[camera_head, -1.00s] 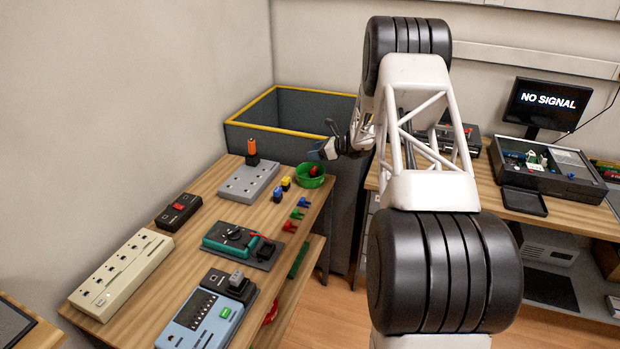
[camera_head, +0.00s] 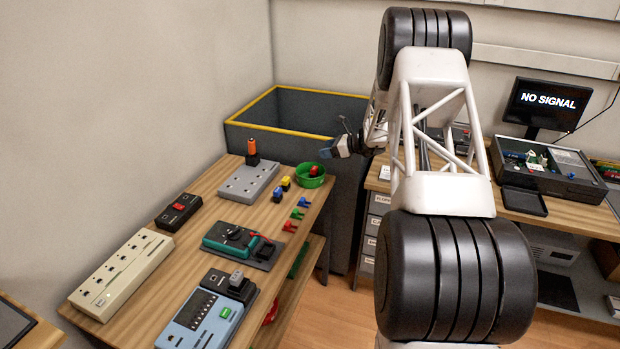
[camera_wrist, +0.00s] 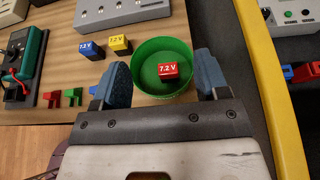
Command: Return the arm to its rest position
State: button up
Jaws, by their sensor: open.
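My gripper (camera_wrist: 162,84) is open and empty; its two blue fingers are spread apart in the wrist view. In the head view my gripper (camera_head: 345,145) hangs in the air to the right of the left bench, in front of the dark bin. A green round bowl (camera_wrist: 147,54) stands on the bench corner and holds a red 7.2 V block (camera_wrist: 168,71). The bowl also shows in the head view (camera_head: 311,182). In the wrist view the bowl appears between and beyond the fingers. My arm's upper links cover part of the right bench.
A blue block (camera_head: 277,195) and a yellow block (camera_head: 286,183) stand beside the bowl. A dark bin with a yellow rim (camera_head: 262,126) is behind the bench. Power strips, a meter and small coloured clips occupy the left bench (camera_head: 189,258). A monitor (camera_head: 544,107) stands at right.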

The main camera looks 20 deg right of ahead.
jog(key=shift+a, duration=0.1)
dwell(0.3)
jog(key=s+a+r+n+g+h, duration=0.1)
jog(key=s+a+r+n+g, duration=0.2)
jog(key=s+a+r+n, duration=0.65)
jog(key=s+a+r+n+g+h, duration=0.1)
jog(key=s+a+r+n+g, duration=0.3)
jog(key=s+a+r, duration=0.9)
jog(key=s+a+r+n+h, duration=0.1)
jog(key=s+a+n+h, duration=0.3)
jog(key=s, duration=0.6)
jog(key=s+a+r+n, duration=0.1)
jog(key=s+a+n, duration=0.2)
jog(key=s+a, duration=0.5)
jog(key=s+f+n+h, duration=0.1)
jog(key=s+n+h, duration=0.2)
jog(key=s, duration=1.6)
jog(key=shift+s+d+f+n+h, duration=0.3)
jog(key=shift+f+n+h, duration=0.1)
jog(key=shift+n, duration=1.25)
